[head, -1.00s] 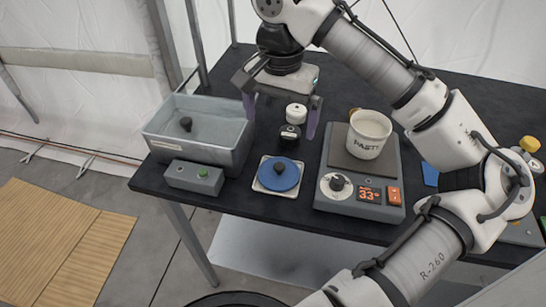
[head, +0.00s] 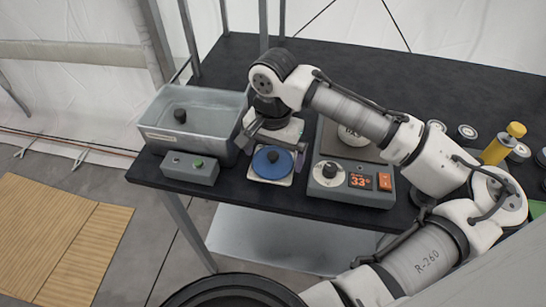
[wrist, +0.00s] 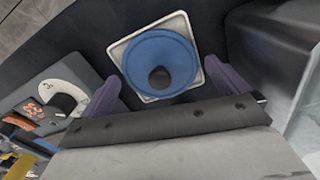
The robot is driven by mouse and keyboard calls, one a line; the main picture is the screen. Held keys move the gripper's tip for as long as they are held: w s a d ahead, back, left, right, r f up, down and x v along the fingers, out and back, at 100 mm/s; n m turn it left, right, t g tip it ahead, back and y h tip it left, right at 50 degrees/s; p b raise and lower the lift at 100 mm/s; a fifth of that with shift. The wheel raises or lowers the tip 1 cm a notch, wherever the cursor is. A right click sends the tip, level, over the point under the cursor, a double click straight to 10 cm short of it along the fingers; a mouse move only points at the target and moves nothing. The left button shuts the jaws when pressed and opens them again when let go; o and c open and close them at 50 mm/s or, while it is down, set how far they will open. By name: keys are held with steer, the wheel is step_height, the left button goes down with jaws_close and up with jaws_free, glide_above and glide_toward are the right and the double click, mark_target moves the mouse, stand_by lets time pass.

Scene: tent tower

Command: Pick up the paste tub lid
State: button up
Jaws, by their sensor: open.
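The paste tub lid (head: 273,171) is a blue disc with a black knob, lying on a white square plate (head: 258,179) near the table's front edge. In the wrist view the lid (wrist: 148,52) is at top centre, its knob (wrist: 159,78) towards my gripper. My gripper (head: 271,150) is open and empty, close above and behind the lid. In the wrist view its purple fingers (wrist: 160,82) are spread to either side of the knob side of the lid. No contact with the knob shows. The paste tub (head: 352,136) is mostly hidden behind my arm.
A grey bin (head: 196,108) with a black-knobbed thing inside stands left of the lid. The hot plate (head: 346,182), reading 33°, is close on the right. A yellow bottle (head: 497,150) stands farther right.

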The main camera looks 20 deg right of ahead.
steer(key=c, duration=0.8)
